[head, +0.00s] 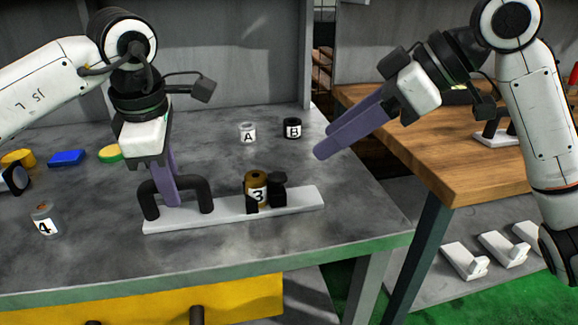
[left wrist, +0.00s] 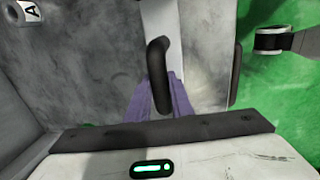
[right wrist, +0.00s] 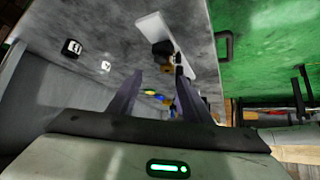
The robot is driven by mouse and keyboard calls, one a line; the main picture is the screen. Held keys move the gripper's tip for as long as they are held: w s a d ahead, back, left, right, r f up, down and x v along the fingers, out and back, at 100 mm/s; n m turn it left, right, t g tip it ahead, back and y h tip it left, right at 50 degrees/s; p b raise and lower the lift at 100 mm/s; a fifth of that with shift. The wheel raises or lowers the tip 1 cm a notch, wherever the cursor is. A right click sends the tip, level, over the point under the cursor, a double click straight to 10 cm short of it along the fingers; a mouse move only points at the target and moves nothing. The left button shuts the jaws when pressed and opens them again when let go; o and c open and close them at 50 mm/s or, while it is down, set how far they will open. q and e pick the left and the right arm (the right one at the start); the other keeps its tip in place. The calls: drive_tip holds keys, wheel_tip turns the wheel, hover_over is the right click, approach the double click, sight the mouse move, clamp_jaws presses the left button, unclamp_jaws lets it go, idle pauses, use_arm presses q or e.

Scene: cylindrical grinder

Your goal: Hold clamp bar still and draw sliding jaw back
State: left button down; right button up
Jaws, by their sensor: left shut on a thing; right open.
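The clamp bar (head: 222,213) is a pale flat bar on the grey table, with a black arched handle (head: 205,189) at its left end. My left gripper (head: 170,198) is shut on this handle from above; the left wrist view shows the black handle (left wrist: 157,72) between its fingers. Toward the bar's right end, a brown cylinder marked 3 (head: 257,188) stands between black blocks; the right block (head: 278,190) looks like the sliding jaw. My right gripper (head: 324,144) is open and empty, above and right of the jaw. The bar also shows in the right wrist view (right wrist: 151,27).
White cylinders A (head: 248,132) and black B (head: 292,128) stand behind the clamp. Cylinder 4 (head: 45,219) stands at the left, with a blue block (head: 67,158) and yellow pieces behind it. A wooden table (head: 440,140) stands at the right across a gap.

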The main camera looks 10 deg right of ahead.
sight(278, 175)
drive_tip(key=x, duration=1.1)
drive_tip(key=shift+c, duration=0.3)
clamp_jaws()
